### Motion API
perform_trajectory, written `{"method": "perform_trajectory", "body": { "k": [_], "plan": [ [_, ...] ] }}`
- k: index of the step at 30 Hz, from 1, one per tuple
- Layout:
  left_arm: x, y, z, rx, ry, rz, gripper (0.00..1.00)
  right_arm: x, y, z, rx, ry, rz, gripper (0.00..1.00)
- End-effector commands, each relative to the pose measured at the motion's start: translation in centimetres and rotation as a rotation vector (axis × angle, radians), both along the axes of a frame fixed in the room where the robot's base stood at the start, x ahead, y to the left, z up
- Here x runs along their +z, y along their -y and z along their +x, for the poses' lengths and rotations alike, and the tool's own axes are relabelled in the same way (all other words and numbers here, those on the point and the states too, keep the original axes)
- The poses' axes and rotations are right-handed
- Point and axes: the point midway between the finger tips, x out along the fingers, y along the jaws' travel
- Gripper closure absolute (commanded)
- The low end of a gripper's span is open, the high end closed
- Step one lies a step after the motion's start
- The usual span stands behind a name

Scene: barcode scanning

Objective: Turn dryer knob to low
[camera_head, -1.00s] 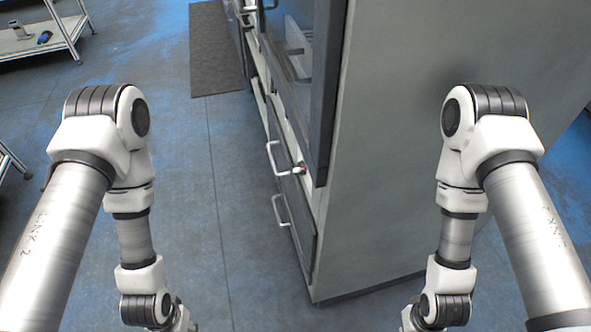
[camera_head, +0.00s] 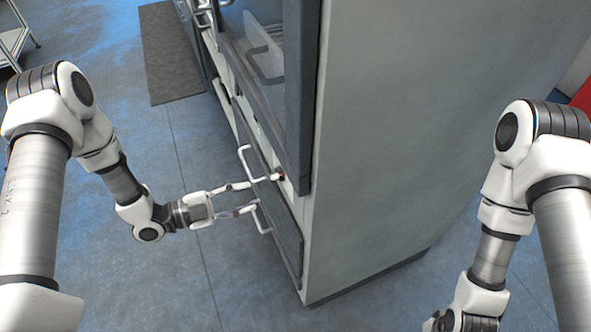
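A tall pale cabinet-like unit (camera_head: 375,150) with dark framed glass on its front stands in the middle of the head view. A small red part (camera_head: 281,176), perhaps the knob, shows low on its front; its setting is too small to tell. My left gripper (camera_head: 252,197) reaches from the left toward the front, beside the white handles. Its two fingers are apart, with nothing seen between them, and point just below the red part. Whether a finger touches a handle I cannot tell.
A white upper handle (camera_head: 244,158) and a lower handle (camera_head: 260,220) stick out from the front near my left fingers. A dark mat (camera_head: 175,60) lies on the floor at the back. A shelf rack (camera_head: 14,42) stands far left.

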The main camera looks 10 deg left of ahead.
Motion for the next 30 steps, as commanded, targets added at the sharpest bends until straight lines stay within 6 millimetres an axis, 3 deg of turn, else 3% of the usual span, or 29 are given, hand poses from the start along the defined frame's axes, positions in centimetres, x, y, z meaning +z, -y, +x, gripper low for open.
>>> {"method": "perform_trajectory", "body": {
  "k": [3,6,18,27,28,30],
  "plan": [
    [0.0,-3.0,1.0,0.061,0.035,-0.01,0.62,-0.5,0.0,0.0,0.001,0.0,0.0,1.0],
    [0.2,-3.2,1.3,0.078,0.036,-0.015,0.62,-0.7,0.0,0.0,0.001,0.001,0.0,1.0],
    [0.2,2.5,5.0,0.073,0.033,-0.013,0.62,-1.2,0.0,0.0,0.001,0.001,0.0,1.0],
    [0.2,3.1,5.5,0.077,0.033,-0.015,0.62,-1.2,0.0,0.0,0.001,0.0,0.0,1.0],
    [0.2,3.1,5.5,0.077,0.033,-0.015,0.66,-1.2,0.0,0.0,0.001,0.0,0.0,1.0],
    [0.2,3.1,5.4,0.076,0.031,-0.014,0.91,-1.2,0.0,0.0,0.001,0.0,0.0,1.0]
  ]
}}
